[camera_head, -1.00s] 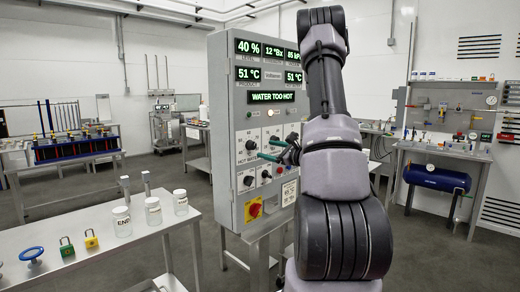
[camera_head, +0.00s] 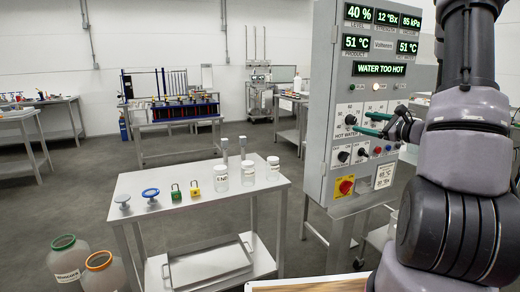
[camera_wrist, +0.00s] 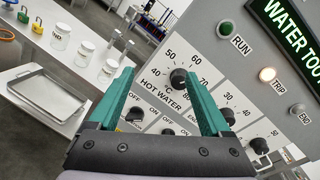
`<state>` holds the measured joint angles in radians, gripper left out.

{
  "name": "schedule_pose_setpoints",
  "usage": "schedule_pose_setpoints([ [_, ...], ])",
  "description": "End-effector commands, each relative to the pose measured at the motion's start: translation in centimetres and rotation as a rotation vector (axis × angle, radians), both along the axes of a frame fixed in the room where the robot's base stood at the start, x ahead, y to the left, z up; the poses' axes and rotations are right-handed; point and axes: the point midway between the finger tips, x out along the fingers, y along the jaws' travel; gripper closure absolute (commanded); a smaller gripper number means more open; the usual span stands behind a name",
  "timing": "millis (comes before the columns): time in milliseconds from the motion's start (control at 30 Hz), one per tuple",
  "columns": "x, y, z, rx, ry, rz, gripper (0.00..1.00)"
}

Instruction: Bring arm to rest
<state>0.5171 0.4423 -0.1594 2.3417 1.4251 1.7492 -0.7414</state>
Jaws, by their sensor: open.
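My gripper (camera_head: 371,125) is in front of the grey control panel (camera_head: 323,100), with its green fingers pointing at the hot water knob (camera_head: 351,119). In the wrist view my gripper (camera_wrist: 165,90) is open, and its two green fingers stand apart with nothing between them. The hot water knob (camera_wrist: 179,78) shows beyond and between the fingertips, and I cannot tell how far off it is. The display (camera_head: 379,69) reads "WATER TOO HOT". My dark arm is raised at the right of the head view and hides the panel's right side.
A steel table (camera_head: 190,206) left of the panel holds jars (camera_head: 248,174), two padlocks and two valve wheels. A tray (camera_head: 208,262) lies on its lower shelf. Two large jars (camera_head: 68,258) stand at the lower left. Open floor (camera_head: 70,195) lies beyond the table.

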Motion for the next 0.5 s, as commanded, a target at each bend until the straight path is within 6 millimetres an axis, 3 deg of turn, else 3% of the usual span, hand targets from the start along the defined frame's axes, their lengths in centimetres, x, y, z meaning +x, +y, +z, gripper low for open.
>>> schedule_pose_setpoints([
  [100,-2.4,7.1,3.6,-0.115,0.009,0.225,0.18],
  [200,-5.7,12.6,5.4,-0.25,0.033,0.414,0.18],
  [333,-10.8,17.5,6.6,-0.464,0.057,0.618,0.18],
  [500,-17.2,20.6,7.1,-0.799,0.065,0.804,0.18],
])
